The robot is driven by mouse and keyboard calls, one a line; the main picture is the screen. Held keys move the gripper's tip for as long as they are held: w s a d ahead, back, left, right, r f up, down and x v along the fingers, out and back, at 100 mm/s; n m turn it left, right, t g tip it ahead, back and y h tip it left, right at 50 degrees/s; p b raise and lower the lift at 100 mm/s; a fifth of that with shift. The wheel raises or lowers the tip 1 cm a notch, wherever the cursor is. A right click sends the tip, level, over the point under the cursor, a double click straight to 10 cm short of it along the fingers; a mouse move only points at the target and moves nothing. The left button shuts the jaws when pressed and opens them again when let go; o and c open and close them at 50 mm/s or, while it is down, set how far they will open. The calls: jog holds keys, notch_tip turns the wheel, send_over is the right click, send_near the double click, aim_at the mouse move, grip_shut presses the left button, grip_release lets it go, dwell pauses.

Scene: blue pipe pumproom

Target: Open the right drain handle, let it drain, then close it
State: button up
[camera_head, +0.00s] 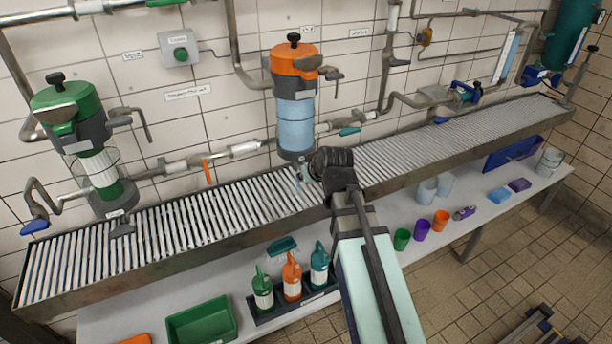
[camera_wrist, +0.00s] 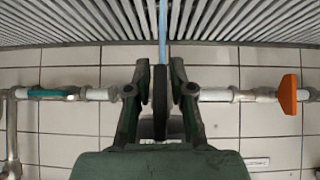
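The right filter housing (camera_head: 294,112), with an orange top and pale blue body, stands on the wall above the slatted drain trough (camera_head: 200,215). My gripper (camera_head: 312,165) is at its lower end and hides its drain handle in the head view. In the wrist view, my gripper (camera_wrist: 160,80) is open, with a finger on each side of a dark upright drain handle (camera_wrist: 160,105). Narrow gaps show between the fingers and the handle. A thin pale blue streak (camera_wrist: 162,25), apparently water, runs from the handle's end across the slats.
An orange valve handle (camera_wrist: 288,94) and a teal one (camera_wrist: 50,92) sit on the pipes either side. The left green-topped housing (camera_head: 80,140) stands apart. Bottles (camera_head: 291,278) and cups (camera_head: 421,230) stand on the bench below the trough.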

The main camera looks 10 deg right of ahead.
jog(key=shift+s, duration=0.1)
jog(key=v, duration=1.1)
jog(key=shift+s+r, duration=0.2)
jog(key=shift+r, duration=0.15)
jog(key=shift+d, duration=0.1)
